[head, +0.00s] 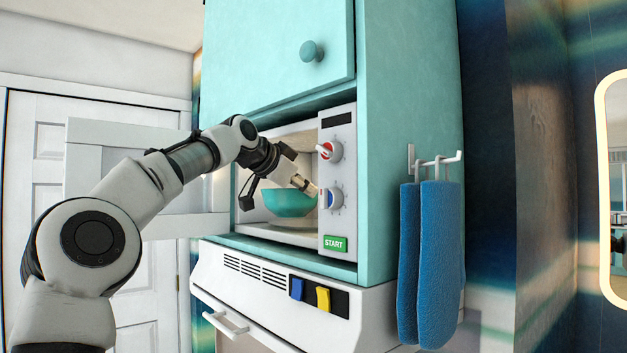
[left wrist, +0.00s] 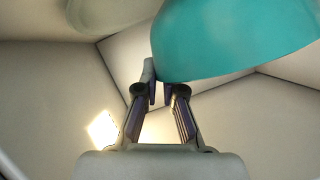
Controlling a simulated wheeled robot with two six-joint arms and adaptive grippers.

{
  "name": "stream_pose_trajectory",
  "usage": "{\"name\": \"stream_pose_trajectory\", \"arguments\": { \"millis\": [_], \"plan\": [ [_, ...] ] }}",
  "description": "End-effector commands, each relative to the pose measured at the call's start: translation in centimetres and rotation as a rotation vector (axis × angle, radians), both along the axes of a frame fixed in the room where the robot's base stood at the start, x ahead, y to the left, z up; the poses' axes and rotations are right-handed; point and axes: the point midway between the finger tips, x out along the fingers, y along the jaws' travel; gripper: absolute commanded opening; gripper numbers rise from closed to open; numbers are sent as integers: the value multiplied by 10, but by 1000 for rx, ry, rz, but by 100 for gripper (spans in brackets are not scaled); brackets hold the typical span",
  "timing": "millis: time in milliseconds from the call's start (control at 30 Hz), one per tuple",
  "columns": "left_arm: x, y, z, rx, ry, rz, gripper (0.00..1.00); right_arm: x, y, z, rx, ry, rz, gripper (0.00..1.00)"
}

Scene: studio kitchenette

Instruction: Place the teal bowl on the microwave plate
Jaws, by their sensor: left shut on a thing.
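The teal bowl (head: 289,203) is upright inside the open microwave. My left gripper (head: 304,186) reaches into the microwave and is shut on the bowl's rim at its right side. In the left wrist view the bowl (left wrist: 232,42) fills the upper right, with its edge at the fingertips (left wrist: 160,92). The pale microwave plate (head: 290,223) shows faintly under the bowl. A pale rounded surface at the top left of the wrist view looks like the same plate (left wrist: 105,14). I cannot tell whether the bowl touches it. My right gripper is not in view.
The microwave's control panel (head: 338,180), with red and blue knobs and a green START button, stands right beside my gripper. The open door (head: 105,160) is on the left, behind my arm. Blue mitts (head: 440,265) hang on the cabinet's right side.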

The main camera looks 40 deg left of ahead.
Motion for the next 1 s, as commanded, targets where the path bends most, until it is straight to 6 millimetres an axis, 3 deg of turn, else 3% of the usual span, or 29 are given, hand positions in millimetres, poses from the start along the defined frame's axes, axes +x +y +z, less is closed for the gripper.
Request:
{"name": "stream_pose_trajectory", "arguments": {
  "millis": [33,133,200,567,667,1000],
  "plan": [
    [10,1,8,3,0,1,0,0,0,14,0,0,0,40],
    [28,2,6,3,0,2,0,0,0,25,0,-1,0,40],
    [25,2,-11,2,-3,0,0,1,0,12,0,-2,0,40],
    [25,2,-16,3,-3,1,0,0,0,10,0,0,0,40],
    [25,2,-17,1,0,0,32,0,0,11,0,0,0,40],
    [25,2,-13,1,0,0,32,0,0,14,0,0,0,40]
  ]
}}
